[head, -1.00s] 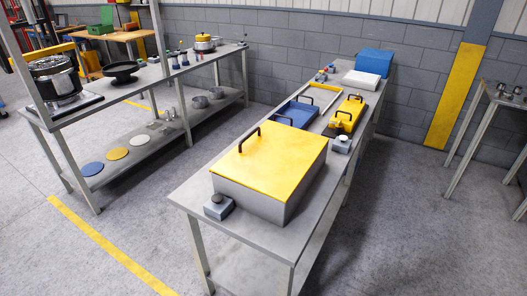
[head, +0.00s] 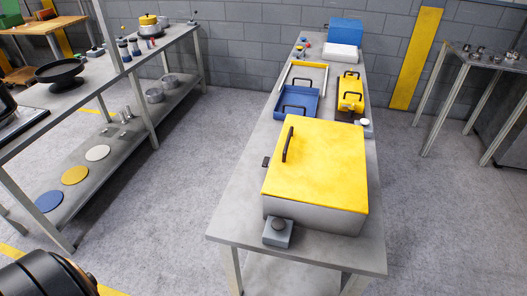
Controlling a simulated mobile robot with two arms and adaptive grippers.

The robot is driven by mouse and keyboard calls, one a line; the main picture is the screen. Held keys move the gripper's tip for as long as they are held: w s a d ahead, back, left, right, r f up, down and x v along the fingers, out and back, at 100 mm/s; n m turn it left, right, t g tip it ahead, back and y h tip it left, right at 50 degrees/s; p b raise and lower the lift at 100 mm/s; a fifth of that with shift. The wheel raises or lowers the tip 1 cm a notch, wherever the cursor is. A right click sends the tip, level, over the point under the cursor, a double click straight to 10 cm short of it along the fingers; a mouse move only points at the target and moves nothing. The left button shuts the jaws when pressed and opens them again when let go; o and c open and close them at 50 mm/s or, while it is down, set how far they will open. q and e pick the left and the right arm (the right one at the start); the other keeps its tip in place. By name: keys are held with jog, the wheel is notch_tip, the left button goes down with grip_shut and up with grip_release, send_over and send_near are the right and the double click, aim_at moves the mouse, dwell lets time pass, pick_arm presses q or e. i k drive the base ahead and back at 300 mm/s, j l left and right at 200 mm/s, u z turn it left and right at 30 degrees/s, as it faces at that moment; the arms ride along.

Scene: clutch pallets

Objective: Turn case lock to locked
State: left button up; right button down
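A large grey case with a yellow lid (head: 325,165) stands on the long grey table, its lid down. A black handle is on the left part of the lid. A small grey block with a dark round knob (head: 278,227) sits at the case's front left corner. A smaller yellow case (head: 350,92) with black handles lies farther back. A small block with a white round top (head: 365,124) is beside it. I cannot tell which of these is the lock, or its setting. Neither of my grippers is in view.
A blue tray (head: 297,101) lies behind the large case. White and blue boxes (head: 345,31) stand at the far end. A shelf table (head: 110,97) with pans is on the left, with a floor aisle between. Another table (head: 475,56) stands at right.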

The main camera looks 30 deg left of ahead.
aim_at(266, 160)
jog(key=j, duration=0.65)
jog(key=k+j, duration=0.15)
jog(key=j, duration=1.1)
